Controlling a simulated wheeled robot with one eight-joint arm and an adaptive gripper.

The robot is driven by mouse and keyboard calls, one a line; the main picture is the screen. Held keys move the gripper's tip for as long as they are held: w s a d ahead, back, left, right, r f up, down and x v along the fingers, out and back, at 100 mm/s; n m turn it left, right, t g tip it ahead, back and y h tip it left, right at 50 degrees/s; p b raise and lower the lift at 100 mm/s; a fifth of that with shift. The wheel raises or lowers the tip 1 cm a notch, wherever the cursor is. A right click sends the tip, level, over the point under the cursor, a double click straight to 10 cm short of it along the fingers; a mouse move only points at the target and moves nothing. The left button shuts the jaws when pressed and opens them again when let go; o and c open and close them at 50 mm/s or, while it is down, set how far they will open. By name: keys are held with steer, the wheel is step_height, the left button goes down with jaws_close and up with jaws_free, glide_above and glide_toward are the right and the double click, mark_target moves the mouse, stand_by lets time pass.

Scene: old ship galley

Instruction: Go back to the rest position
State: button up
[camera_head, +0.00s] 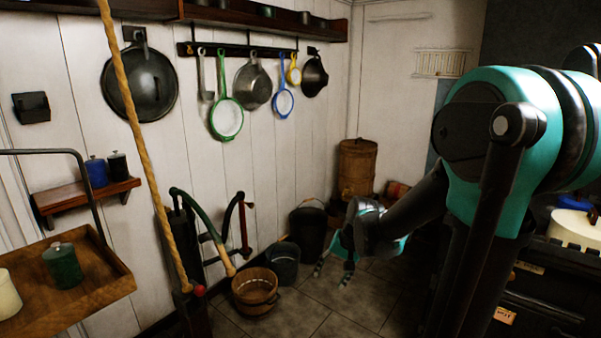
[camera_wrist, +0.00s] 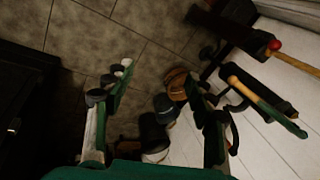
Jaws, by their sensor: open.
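My gripper (camera_head: 333,270) hangs in the middle of the head view, above the tiled floor and pointing down. Its two fingers are apart and nothing is between them. In the wrist view my gripper (camera_wrist: 160,85) also shows open and empty, with the floor and buckets beyond it. My teal and black arm fills the right side of the head view.
A wooden bucket (camera_head: 256,291), a grey bucket (camera_head: 283,265) and a black bucket (camera_head: 308,232) stand along the wall. A hanging wooden tray (camera_head: 105,285) holds a green canister (camera_head: 62,266). A rope (camera_head: 140,135) hangs at left. Dark cabinets (camera_head: 550,290) stand at right. Floor (camera_head: 350,312) is open below my gripper.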

steer(key=s+d+f+n+t+h, duration=0.2)
steer(key=s+d+f+n+h, duration=0.1)
steer(key=s+d, duration=0.7)
steer(key=shift+s+f+n, duration=0.3)
steer(key=shift+s+f, duration=0.15)
steer(key=shift+s, duration=0.75)
steer(key=shift+c, duration=0.2)
